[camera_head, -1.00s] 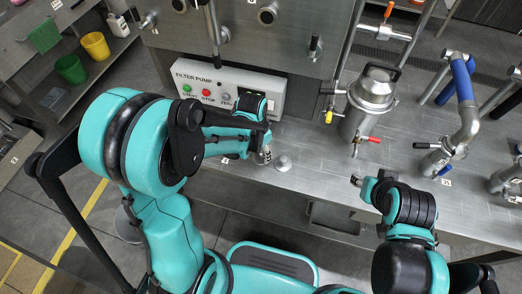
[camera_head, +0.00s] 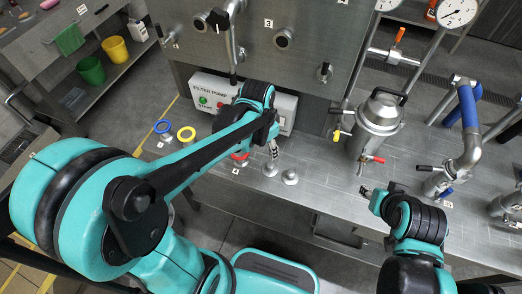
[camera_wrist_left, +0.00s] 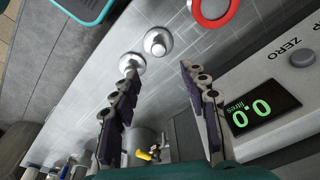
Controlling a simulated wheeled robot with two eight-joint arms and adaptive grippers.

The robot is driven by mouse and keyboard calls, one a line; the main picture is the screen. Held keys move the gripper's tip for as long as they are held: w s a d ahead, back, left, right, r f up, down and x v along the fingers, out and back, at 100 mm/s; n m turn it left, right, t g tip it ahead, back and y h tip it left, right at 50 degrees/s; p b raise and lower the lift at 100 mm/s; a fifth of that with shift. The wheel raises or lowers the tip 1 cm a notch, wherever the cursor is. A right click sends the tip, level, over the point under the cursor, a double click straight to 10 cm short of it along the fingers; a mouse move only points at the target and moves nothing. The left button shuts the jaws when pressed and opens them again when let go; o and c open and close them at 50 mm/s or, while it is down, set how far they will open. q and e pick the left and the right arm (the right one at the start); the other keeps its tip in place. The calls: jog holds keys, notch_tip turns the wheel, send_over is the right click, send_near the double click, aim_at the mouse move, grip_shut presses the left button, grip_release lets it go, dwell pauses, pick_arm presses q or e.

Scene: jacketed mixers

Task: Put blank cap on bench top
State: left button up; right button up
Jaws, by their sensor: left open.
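Two small round metal pieces, one (camera_head: 270,168) and another (camera_head: 290,177), stand side by side on the steel bench top (camera_head: 335,205). Either could be the blank cap; I cannot tell which. In the left wrist view they show as a domed piece (camera_wrist_left: 157,42) and a flat-flanged piece (camera_wrist_left: 131,62), close together. My left gripper (camera_head: 273,149) is just above and behind them, pointing down. In the left wrist view its two fingers (camera_wrist_left: 160,72) are spread with nothing between them. My right gripper (camera_head: 394,187) is over the bench to the right; its finger opening is unclear.
Red (camera_head: 240,157), yellow (camera_head: 186,134) and blue (camera_head: 162,127) rings are on the bench's left part. The filter pump box (camera_head: 212,88) stands behind my left gripper. A lidded steel vessel (camera_head: 379,112) with valves is at the right. The bench front between the grippers is clear.

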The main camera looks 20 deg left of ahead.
pick_arm(q)
jog(key=s+a+r+n+t, duration=0.3)
jog(key=s+r+n+t, duration=0.2)
jog(key=s, duration=0.4)
notch_tip(320, 180, up, 2)
jog(key=shift+a+n+t+y, duration=0.35)
jog(key=shift+n+t+y, duration=0.05)
jog(key=shift+n, duration=0.5)
